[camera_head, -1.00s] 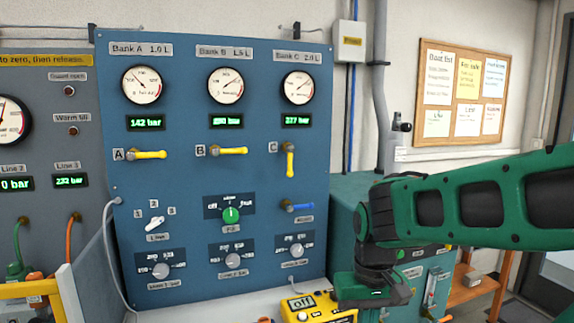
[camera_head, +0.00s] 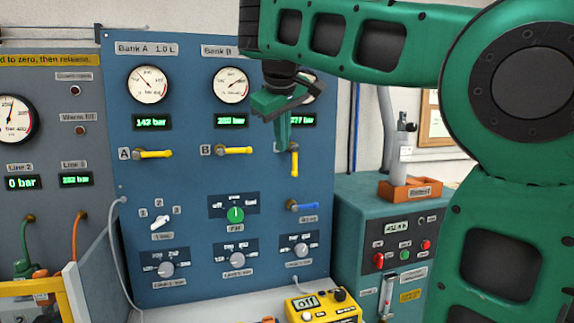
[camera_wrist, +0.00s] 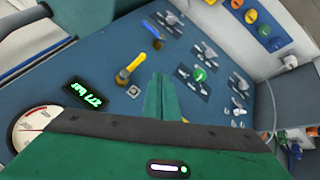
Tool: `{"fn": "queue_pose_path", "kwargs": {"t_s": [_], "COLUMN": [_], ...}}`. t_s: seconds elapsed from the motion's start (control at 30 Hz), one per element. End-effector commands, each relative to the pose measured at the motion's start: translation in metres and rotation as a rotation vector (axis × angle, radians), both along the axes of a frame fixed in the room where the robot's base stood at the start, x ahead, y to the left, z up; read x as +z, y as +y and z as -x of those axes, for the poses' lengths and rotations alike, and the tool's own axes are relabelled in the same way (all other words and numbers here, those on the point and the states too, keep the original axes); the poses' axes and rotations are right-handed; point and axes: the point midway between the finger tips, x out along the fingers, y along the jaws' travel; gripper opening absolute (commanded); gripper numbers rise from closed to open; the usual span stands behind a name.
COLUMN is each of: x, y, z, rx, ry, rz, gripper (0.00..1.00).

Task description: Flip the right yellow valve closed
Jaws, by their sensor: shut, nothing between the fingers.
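The right yellow valve (camera_head: 294,160), under the Bank C gauge, has its handle hanging straight down in the head view. It also shows in the wrist view (camera_wrist: 131,66), left of my fingers and apart from them there. My gripper (camera_head: 281,145) is shut and empty, pointing down in front of the panel, just left of the valve's upper end. It hides the valve's pivot and C label in the head view; whether it touches the valve cannot be told. The A valve (camera_head: 154,154) and B valve (camera_head: 234,150) have yellow handles lying horizontal.
The blue panel (camera_head: 190,190) carries gauges, a blue valve (camera_head: 302,207), a green knob (camera_head: 236,214) and several grey knobs below. A yellow meter (camera_head: 322,306) lies on the bench at the front. A teal cabinet (camera_head: 385,215) stands at the right.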

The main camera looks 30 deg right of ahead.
Motion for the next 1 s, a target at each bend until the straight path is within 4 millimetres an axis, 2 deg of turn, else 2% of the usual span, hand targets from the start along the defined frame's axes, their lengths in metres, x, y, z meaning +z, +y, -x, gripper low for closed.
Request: {"fn": "queue_pose_path", "kwargs": {"t_s": [0.13,0.53,0.67,1.0], "x": [0.008,0.004,-0.009,-0.060], "y": [0.004,0.001,-0.004,-0.025], "z": [-0.005,-0.006,-0.014,-0.045], "rx": [0.018,0.016,0.015,0.014], "ry": [-0.009,-0.006,-0.006,-0.004], "rz": [0.006,0.007,0.007,0.006], "gripper": [0.00,0.00,0.00,0.00]}}
